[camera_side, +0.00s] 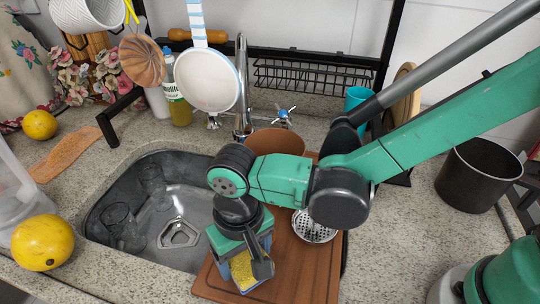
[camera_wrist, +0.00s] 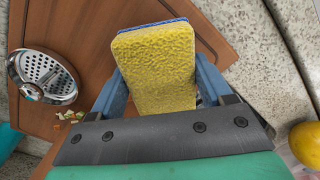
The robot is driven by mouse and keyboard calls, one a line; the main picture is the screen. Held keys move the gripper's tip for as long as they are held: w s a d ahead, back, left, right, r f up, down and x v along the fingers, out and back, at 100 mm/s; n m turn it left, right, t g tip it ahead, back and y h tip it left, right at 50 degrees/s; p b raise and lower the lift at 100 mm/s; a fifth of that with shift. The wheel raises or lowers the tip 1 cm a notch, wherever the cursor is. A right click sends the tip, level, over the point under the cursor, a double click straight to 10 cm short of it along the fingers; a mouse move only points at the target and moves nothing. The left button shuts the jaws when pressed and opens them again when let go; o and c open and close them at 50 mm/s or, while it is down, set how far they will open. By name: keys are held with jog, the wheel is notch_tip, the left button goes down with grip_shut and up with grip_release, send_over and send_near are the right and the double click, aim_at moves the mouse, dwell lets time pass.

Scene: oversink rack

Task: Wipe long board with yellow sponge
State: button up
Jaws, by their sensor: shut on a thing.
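The yellow sponge (camera_wrist: 158,70) has a blue layer on one face. My gripper (camera_wrist: 155,95) is shut on it, with a blue finger on each side, in the wrist view. In the side view the sponge (camera_side: 243,271) shows under my gripper (camera_side: 250,262), over the front left part of the long brown wooden board (camera_side: 315,270). I cannot tell whether the sponge touches the board. My arm hides part of the board in the side view.
A metal strainer (camera_wrist: 42,76) sits on the board beside the scraps; it also shows in the side view (camera_side: 313,228). A brown bowl (camera_side: 275,141) stands at the board's back. The sink (camera_side: 190,240) with glasses is left. A dark pot (camera_side: 478,175) stands right.

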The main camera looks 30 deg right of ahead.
jog(key=shift+r, duration=3.35)
notch_tip(320, 180, up, 7)
jog(key=s+d+m, duration=0.3)
jog(key=m, duration=0.2)
notch_tip(320, 180, up, 4)
jog(key=m, duration=0.5)
send_over(303, 282)
notch_tip(303, 282, down, 19)
jog(key=shift+r, duration=0.1)
jog(key=shift+f, duration=0.2)
jog(key=o, duration=1.2)
